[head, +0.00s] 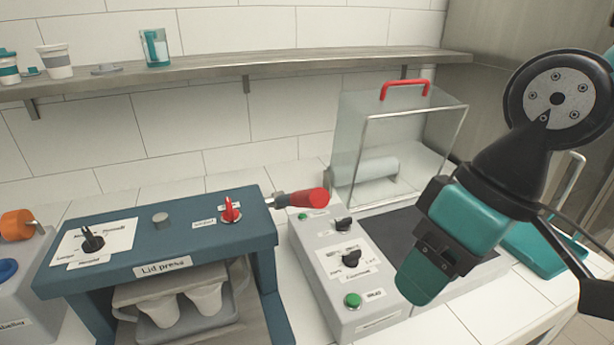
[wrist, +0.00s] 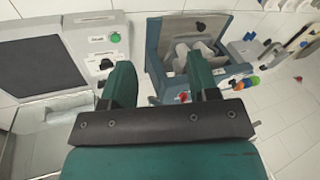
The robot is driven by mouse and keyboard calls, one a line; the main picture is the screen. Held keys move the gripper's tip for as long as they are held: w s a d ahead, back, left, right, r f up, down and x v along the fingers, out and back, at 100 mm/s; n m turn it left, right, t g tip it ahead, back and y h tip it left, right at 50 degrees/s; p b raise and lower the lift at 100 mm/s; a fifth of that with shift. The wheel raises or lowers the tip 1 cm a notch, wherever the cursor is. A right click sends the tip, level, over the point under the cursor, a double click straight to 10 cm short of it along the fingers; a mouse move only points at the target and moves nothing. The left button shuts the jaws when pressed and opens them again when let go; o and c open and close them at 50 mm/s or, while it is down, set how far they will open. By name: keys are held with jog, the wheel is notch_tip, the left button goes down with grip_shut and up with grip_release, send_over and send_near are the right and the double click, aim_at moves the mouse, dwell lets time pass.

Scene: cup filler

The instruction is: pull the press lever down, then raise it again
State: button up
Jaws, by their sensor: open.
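The lid press (head: 155,240) is a blue box-shaped machine at the lower left of the head view. Its press lever (head: 302,198), a red grip on a dark shaft, sticks out sideways from the right side of the press. My gripper (head: 425,285) hangs to the right of the lever, apart from it, over the grey sealing machine. In the wrist view my gripper (wrist: 161,72) has its two teal fingers spread with nothing held between them. The lid press (wrist: 165,60) shows there beyond the right finger. I cannot make out the lever's red grip in the wrist view.
The grey machine (head: 325,285) with knobs and a green button stands right of the press. Its clear cover (head: 400,130) with a red handle stands raised behind. White cups (head: 205,298) sit inside the press. A shelf (head: 220,72) runs along the wall. A teal tray (head: 530,248) lies at right.

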aim_at(307, 199)
jog(key=w+a+r+m+h+p, duration=0.1)
jog(key=w+a+r+m+p, duration=0.2)
jog(key=w+r, duration=0.5)
jog(key=w+a+r+m+h+p, duration=0.1)
jog(key=w+a+r+m+p, duration=0.15)
jog(key=w+a+r, duration=0.4)
jog(key=shift+n, duration=0.35)
jog(key=f+p, duration=0.1)
jog(key=f, duration=0.4)
jog(key=w+a+f+p, duration=0.1)
jog(key=f, duration=0.5)
jog(key=a+f+p, duration=0.1)
jog(key=f, duration=0.4)
jog(key=shift+w+f, duration=0.2)
grip_shut()
jog(key=shift+f, duration=0.1)
